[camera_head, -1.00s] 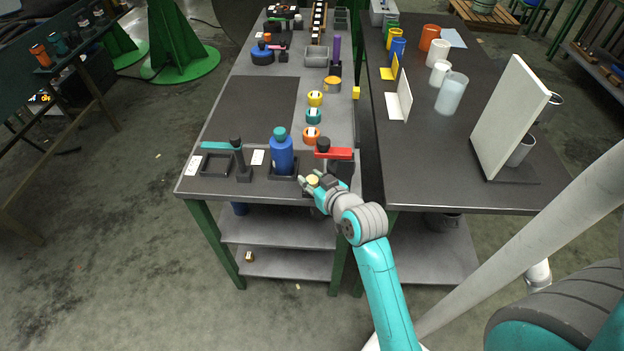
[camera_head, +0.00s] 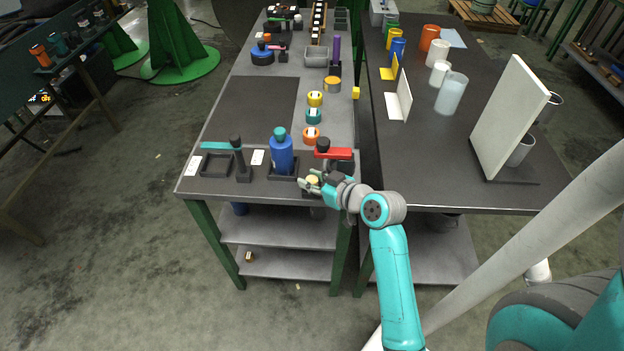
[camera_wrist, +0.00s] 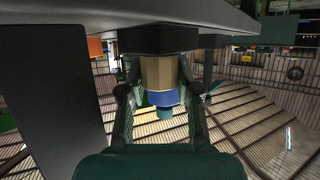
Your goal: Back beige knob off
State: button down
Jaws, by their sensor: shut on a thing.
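The beige knob (camera_head: 312,181) sits at the front edge of the grey workbench, right of the blue bottle. In the wrist view the beige knob (camera_wrist: 158,72) has flat facets and meets a black block (camera_wrist: 160,39). My gripper (camera_head: 310,182) reaches it from the right, pointing left. In the wrist view the fingers of my gripper (camera_wrist: 157,82) stand on both sides of the knob, shut on it. The fingers hide parts of its sides. The blue bottle (camera_head: 281,154) with a teal cap stands in a black tray, and its blue body (camera_wrist: 163,98) shows behind the knob.
A black post with a red bar (camera_head: 340,153) stands just behind my gripper. A black post (camera_head: 240,165) and an empty black frame (camera_head: 216,165) are to the left. Orange, teal and yellow rings line the bench behind. A dark second table (camera_head: 430,185) is on the right.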

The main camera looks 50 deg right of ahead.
jog(key=shift+f, duration=0.1)
jog(key=c, duration=0.8)
grip_release()
jog(key=shift+m+h, duration=0.3)
